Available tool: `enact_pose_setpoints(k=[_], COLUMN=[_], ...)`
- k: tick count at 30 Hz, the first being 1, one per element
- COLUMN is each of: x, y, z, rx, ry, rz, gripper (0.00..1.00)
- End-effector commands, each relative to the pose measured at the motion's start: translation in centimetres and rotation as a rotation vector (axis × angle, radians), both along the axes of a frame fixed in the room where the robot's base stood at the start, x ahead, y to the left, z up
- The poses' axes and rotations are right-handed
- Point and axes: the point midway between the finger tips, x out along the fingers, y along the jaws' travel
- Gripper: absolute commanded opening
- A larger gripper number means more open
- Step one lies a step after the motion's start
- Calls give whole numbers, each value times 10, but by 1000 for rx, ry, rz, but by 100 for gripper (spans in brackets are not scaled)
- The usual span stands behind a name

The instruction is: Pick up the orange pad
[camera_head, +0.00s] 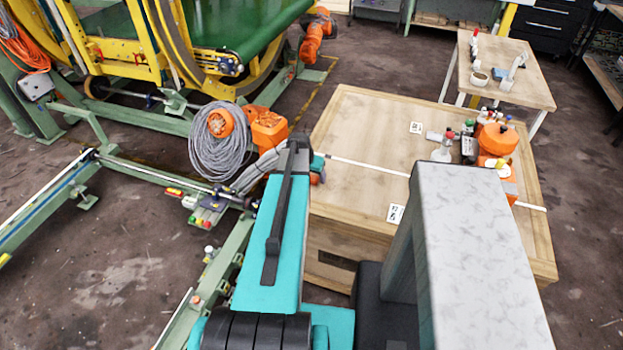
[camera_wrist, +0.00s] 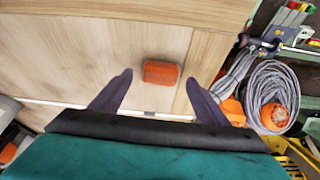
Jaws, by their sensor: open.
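The orange pad (camera_wrist: 161,73) is a small rounded block on the pale wooden surface of the crate in the wrist view. My gripper (camera_wrist: 159,78) is open, with one dark purple finger to the left of the pad and one to the right. Neither finger touches the pad in the picture, and the gap in height is hard to judge. In the head view my turquoise arm covers the gripper area at the crate's left edge, and I cannot make out the pad there.
The wooden crate (camera_head: 365,120) has a mostly bare top crossed by a white strip. Bottles, a dark device and an orange container (camera_head: 498,139) stand at its right. A grey cable coil (camera_head: 225,160) and green machine frame are on the left. A small table (camera_head: 530,85) stands behind.

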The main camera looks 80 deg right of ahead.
Motion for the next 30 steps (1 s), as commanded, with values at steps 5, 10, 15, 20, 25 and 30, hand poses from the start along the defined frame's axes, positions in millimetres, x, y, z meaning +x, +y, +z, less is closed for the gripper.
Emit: enact_pose_setpoints(k=[5,10,15,20,25,30], x=[-1,-1,-1,-1,-1,-1], y=[-4,-5,-4,-4,-4,-4], z=[-10,-12,-12,-12,-12,-12], rx=[0,-1,-1,0,0,0], ry=[0,0,0,0,0,0], rz=[0,0,0,0,1,1], gripper=[69,69,69,69,59,30])
